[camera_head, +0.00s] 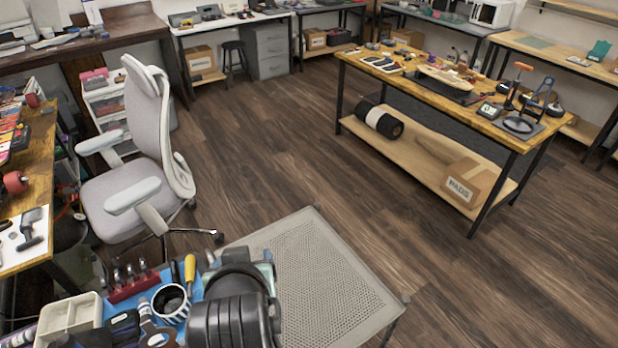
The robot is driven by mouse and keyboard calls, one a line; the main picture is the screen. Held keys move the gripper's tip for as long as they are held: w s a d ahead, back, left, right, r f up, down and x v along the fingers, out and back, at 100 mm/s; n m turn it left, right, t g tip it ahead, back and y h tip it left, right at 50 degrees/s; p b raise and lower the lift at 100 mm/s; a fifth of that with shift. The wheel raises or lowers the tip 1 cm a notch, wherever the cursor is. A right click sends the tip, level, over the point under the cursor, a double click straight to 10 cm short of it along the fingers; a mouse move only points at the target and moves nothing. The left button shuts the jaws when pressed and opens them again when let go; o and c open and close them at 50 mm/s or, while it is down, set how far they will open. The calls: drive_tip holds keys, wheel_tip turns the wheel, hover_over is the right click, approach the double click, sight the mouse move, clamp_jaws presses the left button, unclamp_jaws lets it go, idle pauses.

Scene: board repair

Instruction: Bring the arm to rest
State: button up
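Dark rounded links that look like my own arm (235,305) show at the bottom of the head view, left of centre. They are folded close to my body. My gripper cannot be made out in this view, so what it holds, if anything, is hidden. The links overlap the left edge of a grey perforated metal top (320,262), and its visible surface is bare. Left of the links are a blue surface with a black-and-white mug (171,301), a yellow-handled tool (190,269) and a red tool rack (133,287).
A grey office chair (131,192) stands at left beside a wooden bench (35,190). A wooden worktable (375,75) with tools on top and a box (462,185) on its lower shelf stands at right. The wooden floor (290,160) between them is clear.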

drive_tip(key=w+d+r+t, duration=0.1)
drive_tip(key=d+r+t, duration=0.15)
drive_tip(key=r, duration=0.65)
drive_tip(key=w+d+r+m+t, duration=0.15)
drive_tip(key=r+t, duration=0.25)
drive_tip(key=r, duration=0.4)
drive_tip(key=w+d+r+t, duration=0.1)
drive_tip(key=r+t, duration=0.2)
drive_tip(key=r, duration=0.6)
drive_tip(key=s+d+r+t+h, duration=0.1)
drive_tip(key=s+r+t, duration=0.3)
drive_tip(key=r, duration=0.6)
drive_tip(key=s+d+r+t+h, duration=0.1)
drive_tip(key=s+d+r+t, duration=0.3)
drive_tip(key=r, duration=0.6)
drive_tip(key=s+m, duration=0.1)
drive_tip(key=s, duration=0.1)
drive_tip(key=shift+s+d, duration=0.15)
drive_tip(key=shift+s, duration=0.25)
drive_tip(key=shift+t, duration=0.25)
